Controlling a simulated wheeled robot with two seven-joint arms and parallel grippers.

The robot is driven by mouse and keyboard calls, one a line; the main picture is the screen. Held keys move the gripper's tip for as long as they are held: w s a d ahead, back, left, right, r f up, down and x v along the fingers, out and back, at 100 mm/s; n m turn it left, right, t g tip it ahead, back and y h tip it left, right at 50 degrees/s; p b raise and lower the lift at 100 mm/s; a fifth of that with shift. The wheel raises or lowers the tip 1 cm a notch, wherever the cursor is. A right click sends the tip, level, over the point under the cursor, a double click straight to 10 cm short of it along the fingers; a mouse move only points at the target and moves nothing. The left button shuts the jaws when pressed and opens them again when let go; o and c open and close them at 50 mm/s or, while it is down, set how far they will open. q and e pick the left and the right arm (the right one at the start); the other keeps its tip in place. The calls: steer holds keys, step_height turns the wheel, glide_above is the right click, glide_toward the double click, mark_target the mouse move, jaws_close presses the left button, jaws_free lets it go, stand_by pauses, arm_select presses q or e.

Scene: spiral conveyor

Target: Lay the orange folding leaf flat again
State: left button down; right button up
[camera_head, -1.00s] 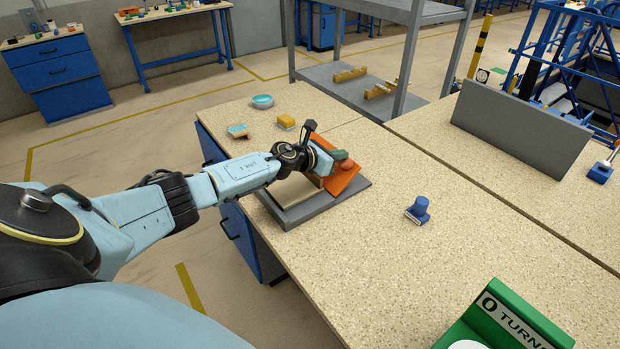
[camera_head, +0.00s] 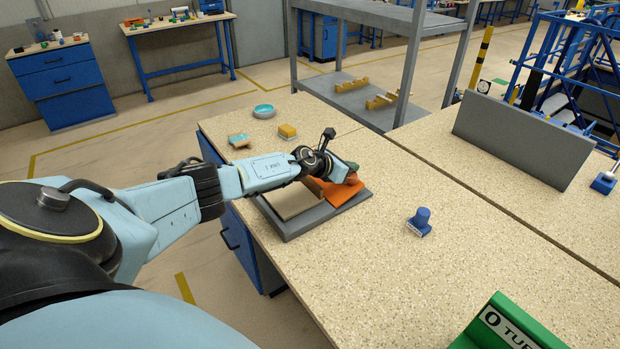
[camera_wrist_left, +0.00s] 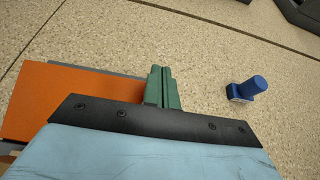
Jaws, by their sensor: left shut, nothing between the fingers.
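The orange folding leaf (camera_head: 347,193) is at the right part of a grey base (camera_head: 291,230) on the speckled bench. It lies low over the base; I cannot tell if it is fully flat. My right gripper is not in view.
A blue stamp-like object (camera_head: 420,221) stands on the clear bench to the right. A green labelled holder (camera_head: 510,325) is at the front. A teal dish (camera_head: 264,111), a yellow block (camera_head: 287,131) and a teal-topped block (camera_head: 239,140) lie behind. A grey panel (camera_head: 522,137) stands at right.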

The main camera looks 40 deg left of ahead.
arm_select(q)
steer(key=shift+w+d+f+b, duration=0.15)
steer(key=shift+w+f+b, duration=0.3)
steer(key=shift+f, duration=0.2)
steer(key=shift+w+d+f+b, duration=0.1)
steer(key=shift+w+f+b, duration=0.45)
steer(key=shift+b, duration=0.15)
steer(key=shift+r+p, duration=0.7)
step_height(320, 180, up, 13)
steer(key=s+p, duration=0.1)
steer(key=p, duration=0.8)
steer(key=shift+f, duration=0.2)
steer(key=shift+s, duration=0.1)
